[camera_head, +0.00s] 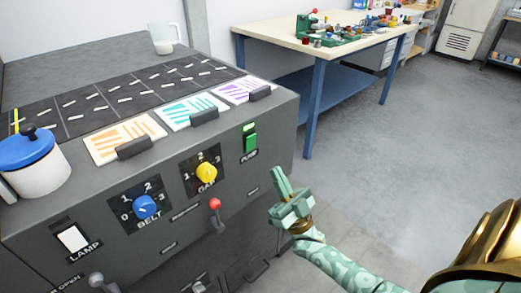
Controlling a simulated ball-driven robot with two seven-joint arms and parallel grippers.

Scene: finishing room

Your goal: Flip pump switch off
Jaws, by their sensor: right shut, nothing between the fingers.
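The pump switch (250,142) is a green rocker on the right part of the dark machine's sloping front panel, above a label reading PUMP. My right gripper (280,177), pale green, is shut and empty. Its fingertips point up and appear a little below and to the right of the switch in the picture, apart from it. My left gripper is not in view.
The panel also has a blue BELT knob (145,207), a yellow knob (206,172), a red-tipped lever (215,204) and a white LAMP switch (73,238). A white pot with a blue lid (30,160) stands at left. Open floor (420,130) lies right.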

